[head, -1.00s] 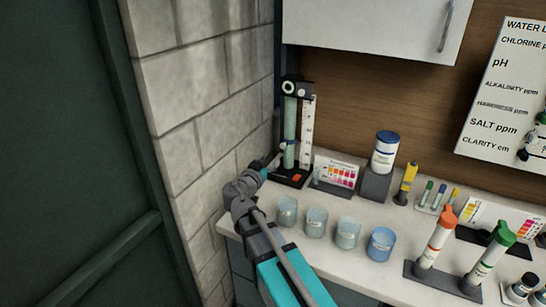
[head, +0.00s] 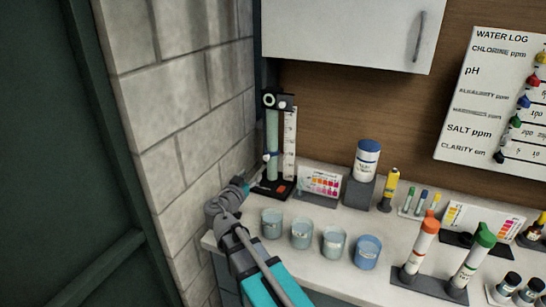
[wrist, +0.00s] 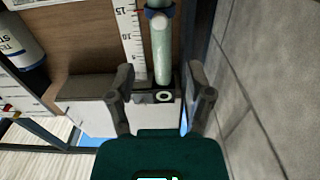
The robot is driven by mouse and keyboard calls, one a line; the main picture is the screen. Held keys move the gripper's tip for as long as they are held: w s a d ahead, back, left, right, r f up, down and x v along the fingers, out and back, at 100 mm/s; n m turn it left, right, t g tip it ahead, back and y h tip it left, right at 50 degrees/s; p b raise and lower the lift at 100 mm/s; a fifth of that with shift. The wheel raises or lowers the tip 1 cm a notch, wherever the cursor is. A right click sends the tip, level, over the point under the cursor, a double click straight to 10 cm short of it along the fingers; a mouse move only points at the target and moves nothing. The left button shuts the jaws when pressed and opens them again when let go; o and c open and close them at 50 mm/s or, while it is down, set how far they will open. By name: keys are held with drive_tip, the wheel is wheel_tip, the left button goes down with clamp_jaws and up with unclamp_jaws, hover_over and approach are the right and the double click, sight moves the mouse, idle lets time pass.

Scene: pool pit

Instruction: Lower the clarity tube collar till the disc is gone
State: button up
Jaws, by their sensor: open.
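The clarity tube (head: 272,130) stands upright in a black stand by the block wall, with a pale green column. It also shows in the wrist view (wrist: 163,55), beside a white ruler (wrist: 130,40). The dark blue collar (head: 271,155) with a white knob sits around the lower part of the tube; it shows at the top of the wrist view (wrist: 159,13). My gripper (wrist: 162,93) is open and empty, apart from the collar. The disc cannot be made out.
The block wall (head: 180,130) is close on the tube's left. Several beakers (head: 302,233) line the counter in front. A colour chart (head: 319,183) and a white jar with a blue lid (head: 366,160) stand to the right. A cabinet (head: 345,30) hangs above.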

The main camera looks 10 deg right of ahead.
sight(265, 159)
idle(0.5)
drive_tip(key=shift+v, duration=0.95)
drive_tip(key=shift+w, duration=0.1)
drive_tip(key=shift+x, duration=6.85)
clamp_jaws()
